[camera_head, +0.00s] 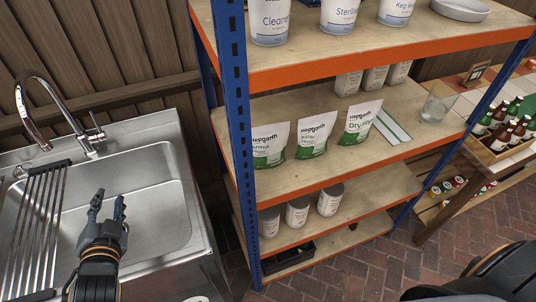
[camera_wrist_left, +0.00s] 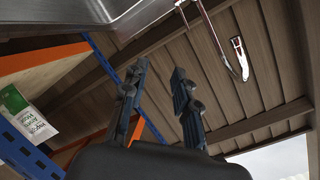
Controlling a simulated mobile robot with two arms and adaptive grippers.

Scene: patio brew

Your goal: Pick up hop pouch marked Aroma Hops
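Three white-and-green Hopgarth pouches stand upright in a row on the middle wooden shelf in the head view: a left pouch (camera_head: 271,142), a middle pouch (camera_head: 315,134) and a right pouch (camera_head: 361,122). The right one reads Dry Hops; the small print on the left and middle ones is hard to read, so I cannot tell surely which is Aroma Hops. One pouch (camera_wrist_left: 28,113) shows at the left edge of the left wrist view. My left gripper (camera_head: 108,203) is open and empty above the sink, left of the shelf; its fingers (camera_wrist_left: 156,80) stand apart. My right gripper is out of view.
The blue rack post (camera_head: 240,130) stands between my left gripper and the pouches. A metal sink (camera_head: 150,190) with a tap (camera_head: 60,108) is at left. White tubs (camera_head: 339,15) are above, cans (camera_head: 298,211) below. A clear glass (camera_head: 438,105) stands right of the pouches.

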